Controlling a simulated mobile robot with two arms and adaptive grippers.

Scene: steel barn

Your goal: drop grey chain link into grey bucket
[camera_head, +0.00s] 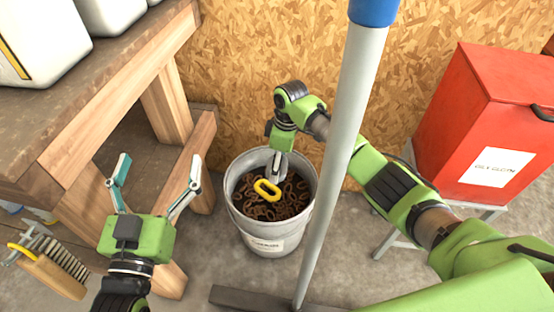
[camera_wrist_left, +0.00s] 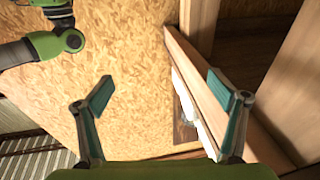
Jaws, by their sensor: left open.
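A grey metal bucket (camera_head: 243,216) with a white label stands on the floor, holding many rusty brown chain links (camera_head: 285,207). A single yellow link (camera_head: 267,189) shows over the bucket's opening at the tip of my right gripper (camera_head: 276,172). I cannot tell whether the fingers grip it or it lies on the pile. No clearly grey link shows. My right gripper points down over the bucket, its fingers seen nearly edge-on. My left gripper (camera_head: 158,180) is open and empty, left of the bucket by the wooden bench; its open fingers also show in the left wrist view (camera_wrist_left: 168,98).
A grey pole (camera_head: 340,135) with a blue top rises from a dark foot just right of the bucket. A red bin (camera_head: 482,125) stands at right. A wooden workbench (camera_head: 100,115) with white containers fills the left; a brush (camera_head: 52,265) is below. Chipboard wall (camera_head: 255,50) behind.

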